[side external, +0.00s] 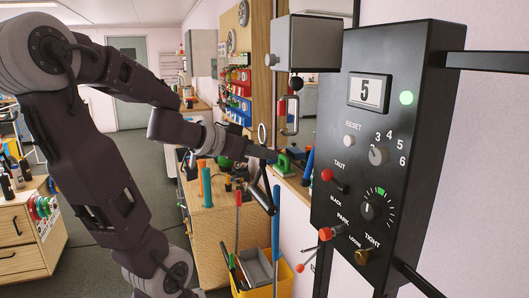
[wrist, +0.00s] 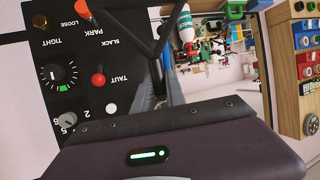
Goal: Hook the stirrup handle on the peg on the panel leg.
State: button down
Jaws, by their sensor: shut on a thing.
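My gripper (side external: 268,154) is shut on the black stirrup handle (side external: 265,200), which hangs below the fingertips as a narrow triangular loop. In the wrist view my gripper's fingers (wrist: 160,92) point at the handle, whose dark arms (wrist: 172,28) spread in a V. A thin peg with a red ball tip (side external: 300,268) sticks out low at the left of the black panel leg (side external: 322,272). The handle is above and to the left of this peg, apart from it. The peg cannot be made out in the wrist view.
The black control panel (side external: 385,110) stands right of my gripper. Its PARK lever with a red knob (side external: 326,234) juts left, above the peg. A grey box (side external: 307,43) overhangs above. A yellow bin (side external: 262,285) with tools stands below, and a wooden cabinet (side external: 215,235) is behind.

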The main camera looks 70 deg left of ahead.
jog(key=s, duration=0.1)
jog(key=s+f, duration=0.1)
jog(key=s, duration=0.1)
jog(key=s+f, duration=0.1)
jog(key=s, duration=0.1)
dwell(0.3)
dwell(0.8)
jog(key=w+a+f+m+h, duration=0.1)
jog(key=w+f+m+h, duration=0.15)
jog(key=w+f, duration=0.65)
jog(key=w+a+f+m+h, duration=0.2)
jog(key=w+f+h, duration=0.1)
jog(key=f, duration=1.3)
notch_tip(320, 180, down, 10)
jog(key=s+f+n+t+y, duration=0.1)
jog(key=s+y, duration=0.1)
jog(key=shift+w+d+f, duration=0.15)
jog(key=shift+w+f, duration=0.1)
jog(key=shift+w, duration=1.5)
jog(key=shift+w+d+f, duration=0.15)
jog(key=shift+w+f, duration=0.05)
jog(key=shift+w, duration=1.55)
jog(key=shift+w+d+f, duration=0.15)
jog(key=shift+w+f, duration=0.1)
jog(key=shift+w, duration=1.5)
